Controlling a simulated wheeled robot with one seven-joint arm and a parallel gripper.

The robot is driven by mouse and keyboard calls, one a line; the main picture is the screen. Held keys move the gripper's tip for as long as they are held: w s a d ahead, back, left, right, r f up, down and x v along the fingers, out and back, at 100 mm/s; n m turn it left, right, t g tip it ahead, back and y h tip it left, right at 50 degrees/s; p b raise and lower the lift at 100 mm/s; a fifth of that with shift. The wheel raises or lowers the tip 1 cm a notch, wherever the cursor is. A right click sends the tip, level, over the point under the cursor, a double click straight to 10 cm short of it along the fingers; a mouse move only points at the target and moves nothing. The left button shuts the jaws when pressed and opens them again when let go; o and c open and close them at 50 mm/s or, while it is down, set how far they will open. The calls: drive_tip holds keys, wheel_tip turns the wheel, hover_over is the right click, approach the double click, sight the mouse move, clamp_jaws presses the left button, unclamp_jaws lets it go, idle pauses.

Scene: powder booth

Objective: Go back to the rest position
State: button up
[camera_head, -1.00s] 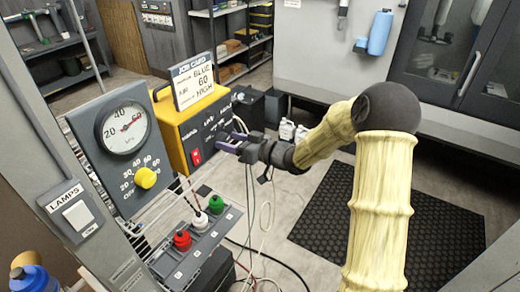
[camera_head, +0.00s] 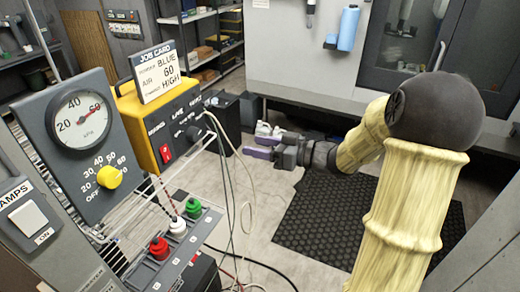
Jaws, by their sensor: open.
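My gripper (camera_head: 263,145) is in the middle of the head view, pointing left. Its purple-tipped fingers are apart and nothing shows between them. It hangs in the air to the right of the yellow control box (camera_head: 160,125), clear of it. My arm, in a pale yellow sleeve, reaches in from the lower right and bends at a dark elbow.
A gauge panel (camera_head: 60,165) with a yellow knob (camera_head: 109,177) stands at left, beside a lamps switch (camera_head: 28,220). A job card (camera_head: 157,72) tops the yellow box. Red, white and green connectors sit on a rack (camera_head: 185,250). Cables hang near my gripper. A dark mat (camera_head: 325,225) lies on open floor.

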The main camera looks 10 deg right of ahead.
idle(0.3)
drive_tip(key=d+f+m+h+b, duration=0.2)
drive_tip(key=f+m+h, duration=0.1)
drive_tip(key=f+h, duration=0.3)
drive_tip(key=d+f+m+h+b, duration=0.1)
drive_tip(key=d+f+m+h, duration=0.2)
drive_tip(key=f+h, duration=0.35)
drive_tip(key=s+a+f+m+g+h+b, duration=0.1)
drive_tip(key=s+f+g, duration=0.2)
drive_tip(key=s, duration=0.5)
drive_tip(key=s+a+f+m+g+b, duration=0.1)
drive_tip(key=s+f+g, duration=0.3)
drive_tip(key=s, duration=0.5)
drive_tip(key=shift+s+m+h, duration=0.3)
drive_tip(key=shift+m+h, duration=0.05)
drive_tip(key=shift+m, duration=0.05)
